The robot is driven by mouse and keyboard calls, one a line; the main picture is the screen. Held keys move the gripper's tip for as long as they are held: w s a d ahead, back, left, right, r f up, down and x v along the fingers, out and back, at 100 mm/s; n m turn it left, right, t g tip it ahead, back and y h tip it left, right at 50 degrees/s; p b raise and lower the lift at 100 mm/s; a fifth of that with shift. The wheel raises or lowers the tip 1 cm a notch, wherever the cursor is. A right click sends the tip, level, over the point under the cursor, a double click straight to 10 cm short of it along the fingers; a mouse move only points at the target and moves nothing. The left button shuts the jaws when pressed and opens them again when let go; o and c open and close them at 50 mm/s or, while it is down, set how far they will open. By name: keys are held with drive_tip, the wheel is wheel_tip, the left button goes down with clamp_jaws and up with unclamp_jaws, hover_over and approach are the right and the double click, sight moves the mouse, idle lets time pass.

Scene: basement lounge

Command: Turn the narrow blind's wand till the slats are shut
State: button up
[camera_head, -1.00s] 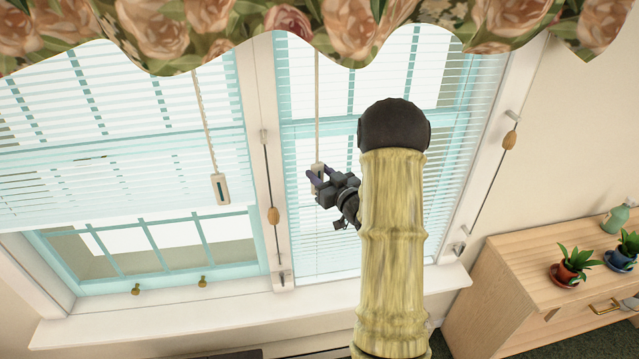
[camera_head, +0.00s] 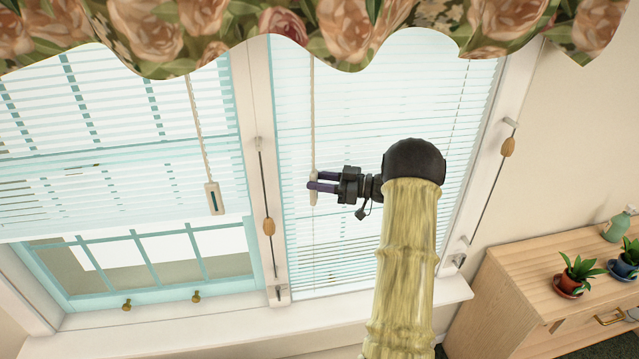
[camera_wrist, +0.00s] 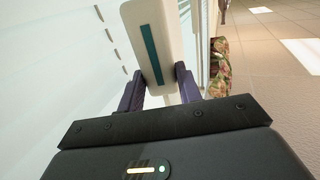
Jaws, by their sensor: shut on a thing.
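The narrow blind (camera_head: 390,110) hangs in the right window. Its slats now look nearly flat against each other, with only faint light lines between them. Its wand (camera_head: 313,110) hangs at the blind's left side and ends in a pale handle (camera_head: 314,196). My gripper (camera_head: 312,182) is shut on that handle, reaching in from the right. In the wrist view the handle (camera_wrist: 148,30) is cream with a teal stripe, and the two dark fingers (camera_wrist: 160,88) stand on either side of its lower end. The wand's top is hidden by the valance.
A wider blind (camera_head: 110,140) with its own wand handle (camera_head: 213,198) hangs at left, partly raised. Cords with wooden toggles (camera_head: 269,227) hang on the frames beside both edges of the narrow blind. A cabinet (camera_head: 520,270) with potted plants stands at right.

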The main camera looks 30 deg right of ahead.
drive_tip(key=shift+w+r+n+g+y, duration=0.1)
drive_tip(key=shift+n+g+y, duration=0.3)
drive_tip(key=shift+g, duration=0.1)
drive_tip(key=o, duration=1)
drive_tip(key=shift+m+t+h, duration=0.3)
drive_tip(key=shift+s+a+m+t+h+p, duration=0.1)
drive_tip(key=shift+s+m+t+h+p, duration=0.05)
drive_tip(key=shift+m+t+h, duration=0.75)
drive_tip(key=shift+s+a+m+t+h+p, duration=0.1)
drive_tip(key=shift+m+t+h+p, duration=0.05)
drive_tip(key=shift+m+t+h, duration=0.7)
drive_tip(key=m+t+h+p, duration=0.1)
drive_tip(key=m+h, duration=0.1)
drive_tip(key=h, duration=0.1)
drive_tip(key=m+t+h+p, duration=0.1)
drive_tip(key=m+h+p, duration=0.1)
drive_tip(key=h, duration=0.2)
drive_tip(key=a+m+t+h+p, duration=0.1)
drive_tip(key=m+h+p, duration=0.1)
drive_tip(key=m+h, duration=0.1)
drive_tip(key=shift+s+r+t+h, duration=0.1)
drive_tip(key=shift+t+h, duration=0.15)
drive_tip(key=shift+h, duration=0.3)
drive_tip(key=m+h+p, duration=0.1)
drive_tip(key=h, duration=0.1)
drive_tip(key=m+h+p, duration=0.1)
drive_tip(key=h+p, duration=0.1)
drive_tip(key=shift+a+m+p, duration=0.2)
drive_tip(key=shift+m+p, duration=0.1)
drive_tip(key=shift+m, duration=0.05)
